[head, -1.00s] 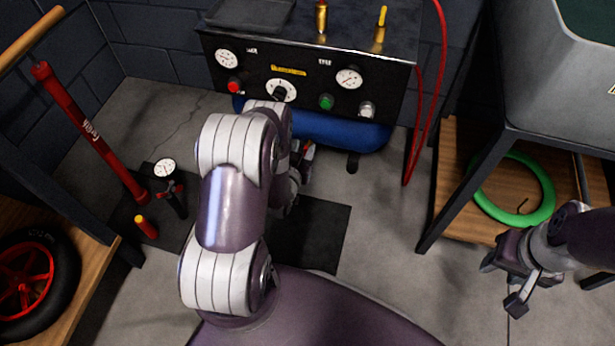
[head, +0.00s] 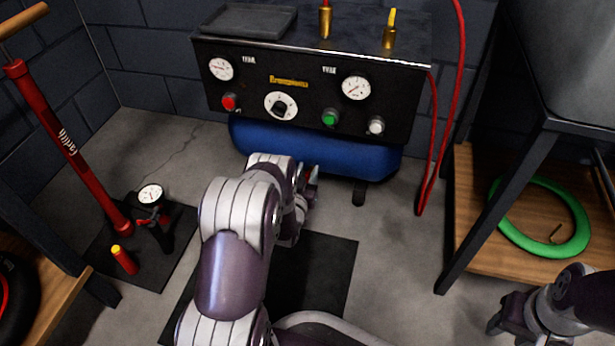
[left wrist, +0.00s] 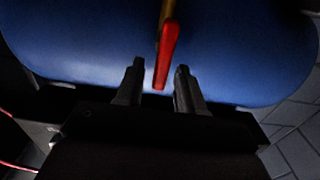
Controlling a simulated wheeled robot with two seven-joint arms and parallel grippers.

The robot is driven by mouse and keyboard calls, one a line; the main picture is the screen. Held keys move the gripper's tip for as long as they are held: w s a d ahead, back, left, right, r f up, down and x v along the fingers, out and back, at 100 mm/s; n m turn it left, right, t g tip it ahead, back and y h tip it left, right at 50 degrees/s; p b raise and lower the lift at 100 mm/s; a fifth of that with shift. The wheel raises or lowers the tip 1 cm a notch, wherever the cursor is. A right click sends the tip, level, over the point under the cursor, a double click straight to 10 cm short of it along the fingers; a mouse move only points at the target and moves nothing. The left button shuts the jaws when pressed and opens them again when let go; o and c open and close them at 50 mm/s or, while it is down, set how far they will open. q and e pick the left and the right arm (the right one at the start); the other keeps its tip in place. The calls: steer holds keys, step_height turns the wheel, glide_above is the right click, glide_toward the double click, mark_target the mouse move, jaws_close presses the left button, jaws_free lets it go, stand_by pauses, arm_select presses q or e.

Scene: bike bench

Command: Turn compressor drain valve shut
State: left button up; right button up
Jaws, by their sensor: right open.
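The compressor's blue tank (head: 330,150) sits under a black control panel (head: 300,90). In the left wrist view the drain valve's red lever (left wrist: 167,57) hangs in front of the blue tank (left wrist: 90,45), with a brass-coloured part at its upper end. My left gripper (left wrist: 159,82) is open, one finger on each side of the lever's lower end; I cannot tell whether either touches it. In the head view my left gripper (head: 312,182) is low in front of the tank, mostly hidden by my arm. My right gripper (head: 508,330) is open and empty at lower right, partly cut off.
The panel carries gauges, a dial (head: 281,105) and coloured buttons. A red hose (head: 433,150) hangs at its right. A red floor pump (head: 65,140) stands left. A bench with a green tyre (head: 545,240) is right. A black mat (head: 325,270) lies on the floor.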

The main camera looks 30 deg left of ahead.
arm_select(q)
steer(key=shift+w+a, duration=0.15)
steer(key=shift+w, duration=0.05)
jaws_close()
steer(key=shift+s+d, duration=0.4)
steer(key=shift+s, duration=0.25)
steer(key=shift+w, duration=0.1)
